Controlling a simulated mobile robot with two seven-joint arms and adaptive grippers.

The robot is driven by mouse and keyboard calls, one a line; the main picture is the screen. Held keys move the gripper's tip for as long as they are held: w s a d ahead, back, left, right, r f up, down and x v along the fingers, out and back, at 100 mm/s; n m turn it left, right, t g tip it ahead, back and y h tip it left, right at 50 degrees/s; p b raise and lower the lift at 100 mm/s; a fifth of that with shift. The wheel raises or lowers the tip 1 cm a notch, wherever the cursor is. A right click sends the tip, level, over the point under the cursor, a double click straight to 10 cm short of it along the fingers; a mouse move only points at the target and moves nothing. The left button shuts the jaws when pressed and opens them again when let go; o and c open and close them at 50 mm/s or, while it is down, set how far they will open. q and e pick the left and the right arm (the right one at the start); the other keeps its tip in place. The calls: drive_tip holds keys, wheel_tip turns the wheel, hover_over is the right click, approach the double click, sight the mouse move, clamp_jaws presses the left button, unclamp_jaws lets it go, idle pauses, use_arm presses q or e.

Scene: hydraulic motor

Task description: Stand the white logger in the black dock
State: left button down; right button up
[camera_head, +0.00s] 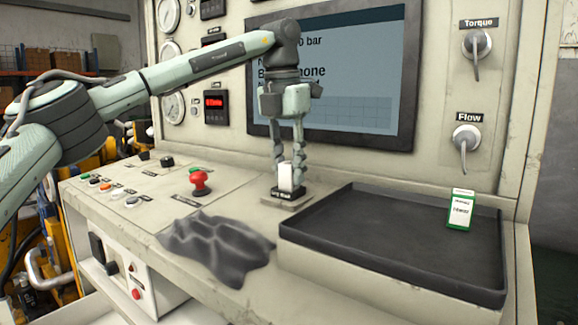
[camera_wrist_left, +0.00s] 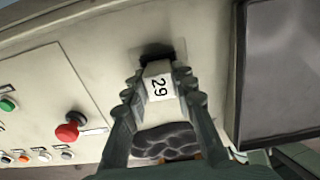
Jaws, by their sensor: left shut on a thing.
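The white logger (camera_head: 285,178) is upright between the fingers of my left gripper (camera_head: 289,166). The gripper is shut on it, fingers pointing down. In the left wrist view the logger (camera_wrist_left: 159,88) shows the number 29 between the two fingers (camera_wrist_left: 158,92). The black dock (camera_head: 289,193) is on a light base plate on the console, directly under the logger. The logger's lower end meets the dock in the picture; I cannot tell whether it is fully seated. My right gripper is not in view.
A black tray (camera_head: 312,225) with a green and white card (camera_head: 461,210) lies to the right. A dark cloth (camera_head: 215,246) lies in front, and a red mushroom button (camera_head: 200,182) stands to the left. A screen (camera_head: 345,70) is behind the gripper.

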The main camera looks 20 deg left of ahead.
sight(284, 165)
use_arm(q)
drive_tip(key=shift+f, duration=0.15)
drive_tip(key=c, duration=1.3)
unclamp_jaws()
drive_tip(key=shift+o, duration=0.2)
drive_tip(key=shift+r, duration=0.45)
wheel_tip(284, 165, up, 12)
drive_tip(key=s, duration=0.1)
drive_tip(key=shift+s+a, duration=0.2)
drive_tip(key=shift+a, duration=0.05)
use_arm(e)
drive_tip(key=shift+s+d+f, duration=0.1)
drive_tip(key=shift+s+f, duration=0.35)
